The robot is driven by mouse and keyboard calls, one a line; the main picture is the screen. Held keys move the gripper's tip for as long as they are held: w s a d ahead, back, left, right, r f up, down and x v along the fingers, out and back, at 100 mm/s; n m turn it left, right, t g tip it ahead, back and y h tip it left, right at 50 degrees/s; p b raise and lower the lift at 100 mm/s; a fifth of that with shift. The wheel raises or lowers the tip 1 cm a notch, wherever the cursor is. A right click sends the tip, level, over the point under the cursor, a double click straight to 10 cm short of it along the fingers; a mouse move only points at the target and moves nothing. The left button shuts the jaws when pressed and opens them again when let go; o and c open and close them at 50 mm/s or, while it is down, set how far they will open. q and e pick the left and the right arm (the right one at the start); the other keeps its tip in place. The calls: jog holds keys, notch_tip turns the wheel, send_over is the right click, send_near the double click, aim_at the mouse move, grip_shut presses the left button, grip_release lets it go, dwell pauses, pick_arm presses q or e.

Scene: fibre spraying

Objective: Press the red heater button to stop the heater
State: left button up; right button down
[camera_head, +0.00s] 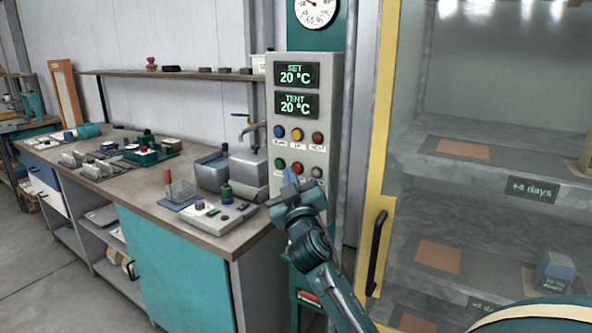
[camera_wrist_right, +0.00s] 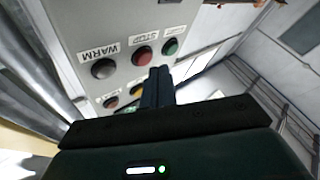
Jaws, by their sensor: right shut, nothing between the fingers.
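The grey control panel (camera_head: 299,150) carries two displays, SET 20 °C and TENT 20 °C, above two rows of buttons. In the lower row the red button (camera_head: 297,168) sits between a green one (camera_head: 280,163) and a grey one (camera_head: 317,172). In the right wrist view the red button (camera_wrist_right: 142,55) is beside a label that seems to read STOP; the grey button (camera_wrist_right: 104,69) is marked WARM. My right gripper (camera_head: 290,177) is shut and empty, its fingertips close to the panel by the red button; I cannot tell whether they touch. My left gripper is not in view.
The upper row has blue, yellow and orange-red buttons (camera_head: 317,138). A workbench (camera_head: 130,185) with a sink and small devices stands left of the panel. A yellow-framed glass cabinet (camera_head: 385,150) with a black handle (camera_head: 376,250) stands close on the right.

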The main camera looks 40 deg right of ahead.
jog(key=shift+a, duration=0.15)
jog(key=a, duration=0.1)
jog(key=s+a, duration=0.1)
jog(key=a, duration=0.1)
jog(key=s+a, duration=0.1)
jog(key=shift+a, duration=0.25)
dwell(1.0)
jog(key=s+a+f+n+g+y, duration=0.1)
jog(key=s+a+f+y, duration=0.2)
jog(key=f, duration=0.5)
jog(key=s+a+f+n+g+y, duration=0.1)
jog(key=s+a+f+g+y, duration=0.1)
jog(key=a+f, duration=0.35)
jog(key=s+a+f+n+g+y, duration=0.1)
jog(key=s+a+f+y, duration=0.15)
jog(key=f, duration=0.75)
jog(key=s+a+f+g+y, duration=0.2)
jog(key=s+a+f, duration=0.2)
jog(key=s, duration=0.5)
jog(key=s+a+f+g+y, duration=0.2)
jog(key=s+a+f+g, duration=0.1)
jog(key=s+f, duration=0.6)
jog(key=shift+a+m+y, duration=0.3)
jog(key=shift+a+y, duration=0.05)
jog(key=shift+a, duration=0.45)
